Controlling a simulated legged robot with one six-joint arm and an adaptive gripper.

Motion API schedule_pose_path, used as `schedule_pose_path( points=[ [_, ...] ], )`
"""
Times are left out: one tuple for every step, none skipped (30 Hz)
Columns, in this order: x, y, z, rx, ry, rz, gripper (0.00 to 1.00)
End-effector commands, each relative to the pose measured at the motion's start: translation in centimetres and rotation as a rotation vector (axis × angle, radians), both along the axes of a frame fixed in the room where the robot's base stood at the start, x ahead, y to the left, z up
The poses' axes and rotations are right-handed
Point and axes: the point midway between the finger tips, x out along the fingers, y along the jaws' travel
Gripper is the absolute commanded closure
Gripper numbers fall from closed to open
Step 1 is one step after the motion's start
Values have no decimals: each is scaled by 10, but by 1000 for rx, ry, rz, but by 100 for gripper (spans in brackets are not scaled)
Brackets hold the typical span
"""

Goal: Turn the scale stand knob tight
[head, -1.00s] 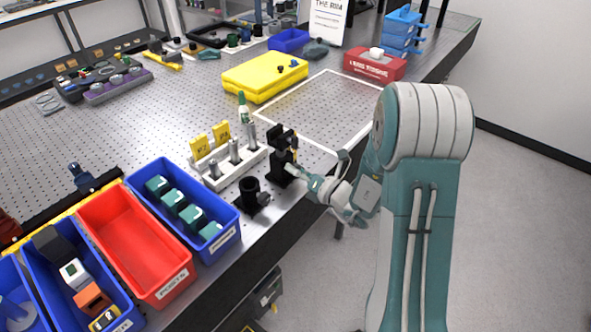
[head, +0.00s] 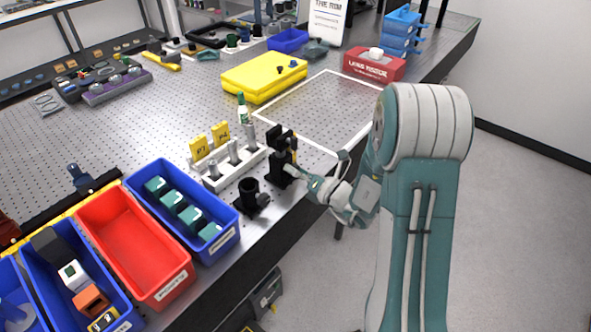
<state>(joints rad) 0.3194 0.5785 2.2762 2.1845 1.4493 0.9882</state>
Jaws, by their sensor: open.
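A black upright stand (head: 280,157) with a dark clamp-like top stands near the front edge of the table, and I take it to be the scale stand. My gripper (head: 291,171) is at its right side, low on the stand, with its fingers open. The fingers come in from the right and lie close to the stand. Its knob is too small and too covered by the fingers to make out, and I cannot tell whether the fingers touch it. A shorter black post holder (head: 249,190) with a small side knob stands just to the left, apart from my gripper.
A white rack (head: 214,180) with metal posts and yellow tags stands behind. A blue bin (head: 229,240) of teal parts and a red bin (head: 120,235) are at the left. A yellow case (head: 250,88) lies farther back. The white-outlined area at the right is clear.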

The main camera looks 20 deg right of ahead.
Motion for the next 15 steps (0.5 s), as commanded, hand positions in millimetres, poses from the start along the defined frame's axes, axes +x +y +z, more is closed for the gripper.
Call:
schedule_pose_path(
  points=[
    [-1, -1, 0, 0, 0, 0, 21],
    [-3, -2, 0, 0, 0, -1, 21],
    [-6, -4, 0, 0, 1, -1, 21],
    [-8, -7, -1, 0, 1, -1, 21],
    [-11, -10, -1, 0, 2, -3, 21],
    [-17, -14, -1, 0, 2, -4, 21],
    [-22, -17, -2, 0, 2, -4, 21],
    [-27, -21, -2, 1, 1, -6, 21],
    [-34, -27, -2, 0, 2, -6, 21],
    [-39, -31, -3, 0, 2, -6, 21],
    [-44, -34, -3, 0, 2, -6, 21],
    [-51, -39, -3, 2, 2, -6, 21],
    [-55, -43, -4, 1, 1, -6, 21],
    [-60, -46, -4, 0, 2, -6, 21],
    [-65, -51, -5, -1, 2, -6, 21]
  ],
)
